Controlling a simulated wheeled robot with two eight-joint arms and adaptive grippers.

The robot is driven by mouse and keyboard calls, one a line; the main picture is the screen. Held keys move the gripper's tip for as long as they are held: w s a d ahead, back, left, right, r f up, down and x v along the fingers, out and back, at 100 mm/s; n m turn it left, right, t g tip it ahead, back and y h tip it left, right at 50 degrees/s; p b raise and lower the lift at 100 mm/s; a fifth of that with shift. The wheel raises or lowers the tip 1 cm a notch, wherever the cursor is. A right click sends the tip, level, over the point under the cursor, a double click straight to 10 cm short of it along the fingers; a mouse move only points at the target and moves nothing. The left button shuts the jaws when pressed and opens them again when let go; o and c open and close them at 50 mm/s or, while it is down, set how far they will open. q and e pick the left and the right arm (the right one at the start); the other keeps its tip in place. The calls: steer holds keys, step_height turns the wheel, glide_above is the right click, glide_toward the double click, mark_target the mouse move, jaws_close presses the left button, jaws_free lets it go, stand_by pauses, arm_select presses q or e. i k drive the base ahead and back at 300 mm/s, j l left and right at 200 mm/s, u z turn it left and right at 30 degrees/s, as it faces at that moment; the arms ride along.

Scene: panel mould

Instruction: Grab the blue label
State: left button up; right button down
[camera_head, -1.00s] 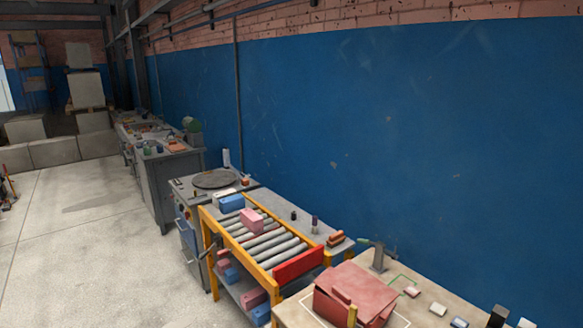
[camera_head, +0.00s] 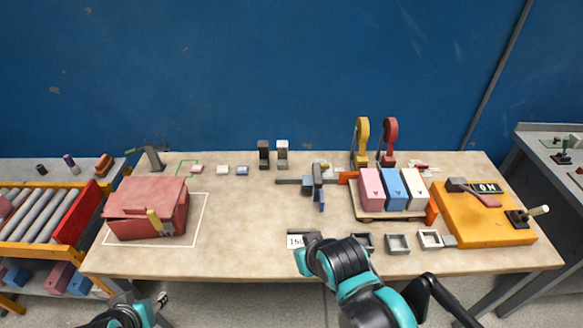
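A small block with a bluish top (camera_head: 242,170) lies near the back of the table, left of centre. It looks like the blue label, but it is too small to be sure. A white block (camera_head: 222,170) and a pinkish block (camera_head: 197,169) lie in a row to its left. My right gripper (camera_head: 306,239) is over the front middle of the table, beside a white card with dark print (camera_head: 294,241). My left gripper (camera_head: 161,299) is low, in front of the table's front edge. Both are far from the bluish block. Their finger openings cannot be made out.
A red box (camera_head: 147,205) stands at the left of the table (camera_head: 240,225). Pink, blue (camera_head: 393,188) and white blocks stand on a tray at the right, near an orange board (camera_head: 470,225). Small grey square frames (camera_head: 397,243) lie in front. The left-centre tabletop is clear.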

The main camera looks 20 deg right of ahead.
mark_target(242, 170)
steer(key=z, duration=0.3)
steer(key=i+l+z, duration=0.1)
steer(key=i+z, duration=0.25)
steer(key=i, duration=0.7)
